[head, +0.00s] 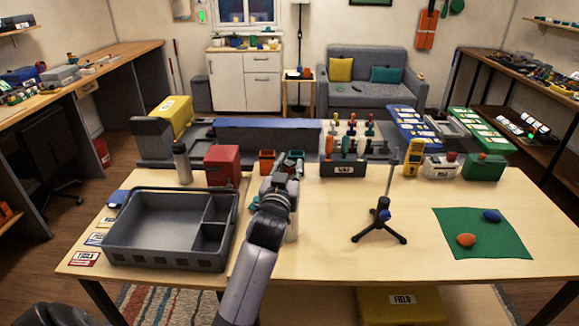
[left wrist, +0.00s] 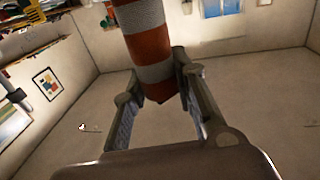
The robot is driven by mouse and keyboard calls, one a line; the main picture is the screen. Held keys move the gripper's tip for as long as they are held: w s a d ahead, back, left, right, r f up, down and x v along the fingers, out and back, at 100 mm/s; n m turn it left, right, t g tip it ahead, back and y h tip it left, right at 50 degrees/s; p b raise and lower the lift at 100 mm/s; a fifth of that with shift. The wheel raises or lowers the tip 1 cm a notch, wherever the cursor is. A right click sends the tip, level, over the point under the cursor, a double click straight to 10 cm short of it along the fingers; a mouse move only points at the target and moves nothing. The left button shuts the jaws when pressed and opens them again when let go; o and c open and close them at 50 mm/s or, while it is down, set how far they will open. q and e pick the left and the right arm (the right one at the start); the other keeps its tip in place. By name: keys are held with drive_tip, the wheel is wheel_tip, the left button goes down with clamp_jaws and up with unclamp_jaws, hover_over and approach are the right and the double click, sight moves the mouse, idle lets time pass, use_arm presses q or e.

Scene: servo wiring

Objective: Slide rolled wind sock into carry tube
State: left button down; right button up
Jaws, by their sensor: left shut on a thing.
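The rolled wind sock (left wrist: 150,55) has orange and grey-white bands. In the left wrist view it stands lengthwise between the fingers of my left gripper (left wrist: 163,88), which is shut on it near its lower end. In the head view my left gripper (head: 281,178) is above the table, right of the grey tray; the arm hides most of what is there, and I cannot make out the sock. A pale upright cylinder (head: 293,222) shows partly behind the arm; I cannot tell whether it is the carry tube. My right gripper is not in view.
A grey divided tray (head: 165,255) is at the left of the table. A small black tripod with a pole (head: 382,222) stands right of the arm. A green mat (head: 485,242) holds an orange and a blue item. Tool racks and boxes line the back. The front middle is clear.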

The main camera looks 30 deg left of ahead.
use_arm(q)
drive_tip(key=c, duration=1.2)
unclamp_jaws()
drive_tip(key=v, duration=1.2)
